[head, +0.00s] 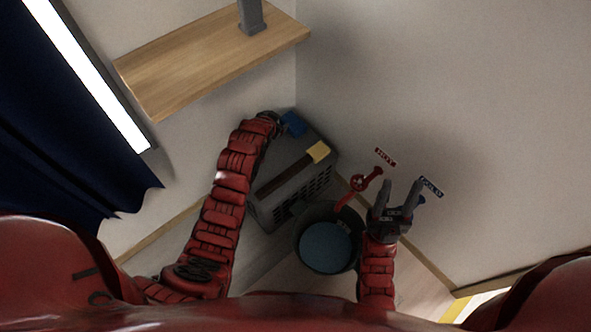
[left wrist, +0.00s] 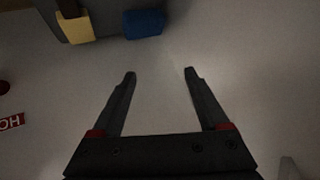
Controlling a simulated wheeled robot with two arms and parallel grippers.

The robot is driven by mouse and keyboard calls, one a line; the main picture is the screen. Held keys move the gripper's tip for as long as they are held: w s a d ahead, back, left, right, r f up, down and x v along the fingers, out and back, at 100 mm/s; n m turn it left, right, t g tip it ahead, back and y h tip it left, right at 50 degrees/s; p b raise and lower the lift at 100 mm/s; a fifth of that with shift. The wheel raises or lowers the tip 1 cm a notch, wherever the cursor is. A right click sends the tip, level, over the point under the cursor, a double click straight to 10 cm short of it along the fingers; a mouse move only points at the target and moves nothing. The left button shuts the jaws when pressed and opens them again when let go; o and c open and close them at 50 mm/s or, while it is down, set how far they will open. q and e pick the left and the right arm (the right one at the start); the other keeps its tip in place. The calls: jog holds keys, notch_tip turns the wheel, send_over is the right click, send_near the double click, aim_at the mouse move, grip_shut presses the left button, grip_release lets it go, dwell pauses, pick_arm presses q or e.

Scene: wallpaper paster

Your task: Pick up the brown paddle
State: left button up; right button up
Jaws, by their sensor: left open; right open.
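The brown paddle (head: 285,177) seems to be the dark brown strip lying across the top of a grey crate (head: 268,208), beside a yellow block (head: 318,152). In the left wrist view a short brown end (left wrist: 68,8) shows at the top edge, next to the yellow block. My left gripper (left wrist: 159,74) is open and empty, with bare wall or floor between its fingers. My right gripper (head: 402,186) is open and empty, right of the crate and apart from the paddle.
A blue block (head: 293,123) sits at the crate's far edge. A dark bucket with a blue-grey surface inside (head: 325,248) stands in front of the crate. A wooden shelf (head: 200,60) is above left.

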pick_arm(q)
jog(key=s+f+m+g, duration=0.1)
jog(key=s+f+g, duration=0.2)
jog(key=s+g, duration=0.2)
jog(key=r+m+g+y+b, duration=0.1)
jog(key=g+y, duration=0.1)
jog(key=g, duration=0.2)
send_over(275, 182)
jog(key=shift+g, duration=0.3)
jog(key=f+b, duration=0.2)
jog(key=f, duration=0.2)
jog(key=f+b, duration=0.2)
jog(key=f, duration=0.1)
jog(key=f+b, duration=0.2)
jog(key=f, duration=0.2)
jog(key=shift+s+d+f, duration=0.15)
jog(key=shift+s+f, duration=0.15)
jog(key=shift+s, duration=0.1)
jog(key=f+b, duration=0.1)
jog(key=f, duration=0.2)
jog(key=f+b, duration=0.1)
jog(key=f, duration=0.1)
jog(key=shift+w+f+b, duration=0.35)
jog(key=shift+w, duration=0.05)
grip_shut()
